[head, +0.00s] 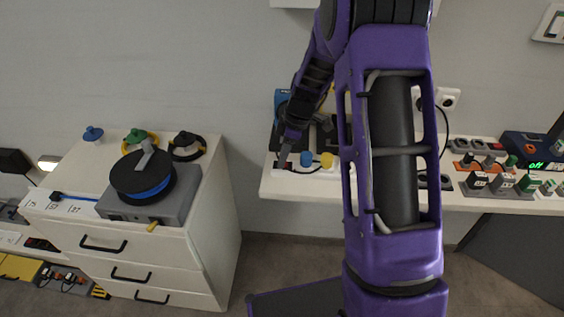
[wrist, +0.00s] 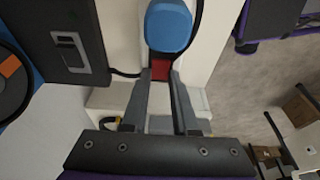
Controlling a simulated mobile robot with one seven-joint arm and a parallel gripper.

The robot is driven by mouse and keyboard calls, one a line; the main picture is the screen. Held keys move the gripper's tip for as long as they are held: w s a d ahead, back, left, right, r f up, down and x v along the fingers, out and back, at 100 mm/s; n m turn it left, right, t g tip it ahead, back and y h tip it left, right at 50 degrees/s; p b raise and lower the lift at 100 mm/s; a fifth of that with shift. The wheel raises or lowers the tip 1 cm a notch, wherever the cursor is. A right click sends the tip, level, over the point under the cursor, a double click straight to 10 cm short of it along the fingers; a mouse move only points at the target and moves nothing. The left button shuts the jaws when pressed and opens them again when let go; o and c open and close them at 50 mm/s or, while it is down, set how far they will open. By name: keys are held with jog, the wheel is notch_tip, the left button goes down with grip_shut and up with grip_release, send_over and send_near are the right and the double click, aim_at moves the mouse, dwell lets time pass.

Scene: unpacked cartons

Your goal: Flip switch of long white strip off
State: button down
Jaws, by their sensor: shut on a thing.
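The long white strip (head: 316,171) lies on the white shelf near its left end. A blue plug (head: 306,158) and a yellow plug (head: 326,160) stand in it. My gripper (head: 283,162) reaches down to the strip's left end, left of the blue plug. In the wrist view, the red switch (wrist: 160,69) shows at the tips of my gripper (wrist: 161,78), just below the blue plug (wrist: 168,28). The fingers are closed in on the switch, one on each side, and partly cover it. Which way the switch is tipped cannot be told.
The shelf (head: 265,191) also carries several dark plugs and blocks (head: 500,183) at the right. A dark case (wrist: 65,45) lies beside the strip. Floor shows between cabinet and shelf.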

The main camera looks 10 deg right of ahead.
dwell(0.3)
jog(key=c, duration=0.7)
grip_release()
jog(key=p+v, duration=0.1)
jog(key=v, duration=1.6)
jog(key=shift+s+d+r+p, duration=0.15)
jog(key=shift+d+p, duration=0.1)
jog(key=shift+p, duration=0.15)
jog(key=shift+r, duration=0.1)
